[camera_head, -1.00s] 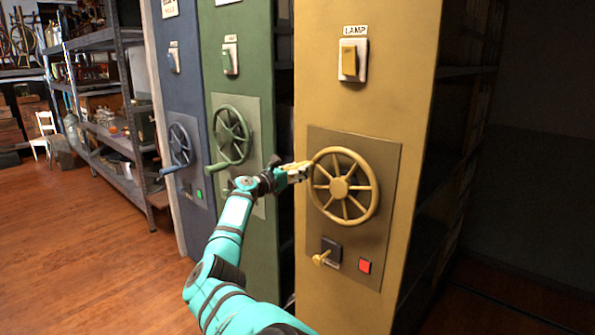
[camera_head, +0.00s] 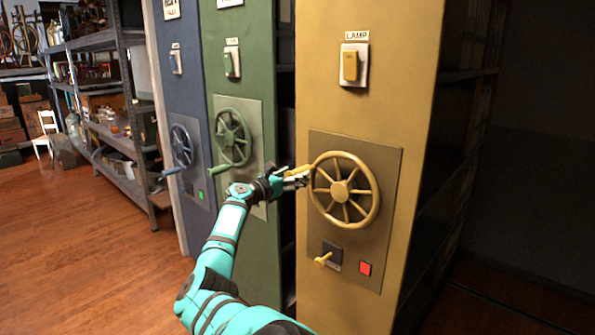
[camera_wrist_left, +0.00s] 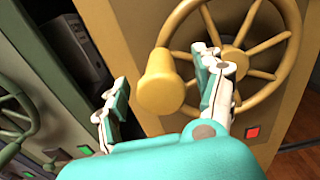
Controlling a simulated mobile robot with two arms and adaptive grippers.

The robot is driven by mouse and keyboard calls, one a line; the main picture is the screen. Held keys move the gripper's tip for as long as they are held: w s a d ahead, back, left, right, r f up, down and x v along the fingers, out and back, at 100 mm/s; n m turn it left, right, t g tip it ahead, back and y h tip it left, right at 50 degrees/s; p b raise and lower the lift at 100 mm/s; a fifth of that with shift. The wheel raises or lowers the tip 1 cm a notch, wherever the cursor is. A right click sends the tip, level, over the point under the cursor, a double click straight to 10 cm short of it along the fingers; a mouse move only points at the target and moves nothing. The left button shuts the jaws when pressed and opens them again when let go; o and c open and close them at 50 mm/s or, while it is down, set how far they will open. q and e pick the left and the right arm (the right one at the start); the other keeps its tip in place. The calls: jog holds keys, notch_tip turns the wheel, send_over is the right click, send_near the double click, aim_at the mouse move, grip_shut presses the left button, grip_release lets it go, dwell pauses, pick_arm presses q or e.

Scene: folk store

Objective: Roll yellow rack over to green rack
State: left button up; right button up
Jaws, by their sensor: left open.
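The yellow rack (camera_head: 385,120) stands in the middle right of the head view, with a spoked yellow wheel (camera_head: 344,189) on its end panel. A yellow knob (camera_wrist_left: 161,84) sticks out from the wheel's rim. The green rack (camera_head: 250,85) is to its left, with a dark gap between them. My left gripper (camera_head: 297,178) is at the left edge of the yellow wheel. In the left wrist view its fingers (camera_wrist_left: 160,98) are open, one on each side of the knob, and no grip shows. My right gripper is not in view.
Below the yellow wheel are a lever (camera_head: 323,260) and a lit red button (camera_head: 365,268). A blue rack (camera_head: 181,95) stands left of the green one. Grey metal shelves (camera_head: 118,100) are farther left. Wooden floor (camera_head: 90,255) is clear at the front left.

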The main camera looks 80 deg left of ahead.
pick_arm(q)
jog(key=p+v, duration=0.3)
jog(key=v, duration=0.4)
jog(key=shift+s+d, duration=0.15)
jog(key=shift+s, duration=0.05)
dwell(0.7)
